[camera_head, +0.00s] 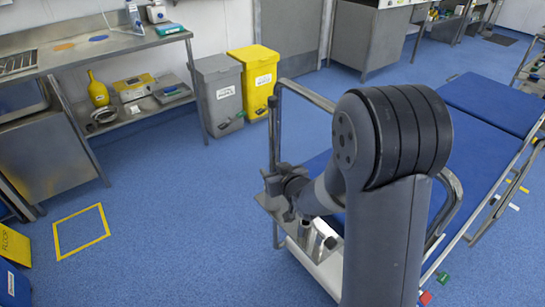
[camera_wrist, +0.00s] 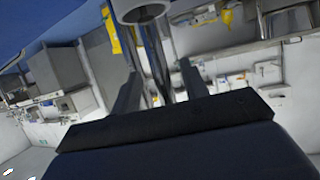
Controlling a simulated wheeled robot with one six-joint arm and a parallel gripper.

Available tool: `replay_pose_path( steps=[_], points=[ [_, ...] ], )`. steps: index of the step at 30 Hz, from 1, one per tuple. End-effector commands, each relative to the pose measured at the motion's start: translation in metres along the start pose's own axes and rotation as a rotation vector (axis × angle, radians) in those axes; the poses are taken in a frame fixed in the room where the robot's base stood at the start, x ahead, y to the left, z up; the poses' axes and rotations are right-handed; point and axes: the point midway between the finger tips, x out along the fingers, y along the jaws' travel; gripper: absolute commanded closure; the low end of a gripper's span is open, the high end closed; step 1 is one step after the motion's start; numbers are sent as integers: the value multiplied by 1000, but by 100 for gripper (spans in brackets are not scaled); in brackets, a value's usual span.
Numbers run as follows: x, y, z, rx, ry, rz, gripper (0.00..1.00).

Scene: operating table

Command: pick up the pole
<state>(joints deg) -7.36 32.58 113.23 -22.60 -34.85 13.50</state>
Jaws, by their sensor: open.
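A slim grey upright pole (camera_head: 275,135) stands at the near left corner of the blue operating table (camera_head: 480,140). My gripper (camera_head: 272,182) is at the pole, below its middle, and partly blends with it in the head view. In the wrist view, two dark fingers of my gripper (camera_wrist: 158,88) stand apart. A shiny metal pole (camera_wrist: 158,60) runs in the gap between them, seemingly without both fingers touching it. A round hollow metal end (camera_wrist: 140,8) shows at the top edge there. My arm hides part of the table.
Short shiny metal tubes (camera_head: 308,237) stand on the table's white base (camera_head: 330,270), close below my wrist. A grey bin (camera_head: 219,95) and a yellow bin (camera_head: 257,80) stand behind. A steel bench (camera_head: 95,55) is at the left. The blue floor between is clear.

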Motion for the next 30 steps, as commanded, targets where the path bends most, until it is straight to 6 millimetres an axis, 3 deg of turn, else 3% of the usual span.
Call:
replay_pose_path(
  steps=[6, 14, 30],
  points=[
    [27, -2, 1, 0, -3, 0, 58],
    [30, -2, 0, 0, -2, 0, 58],
    [30, -2, 0, 0, -3, 0, 100]
  ],
)
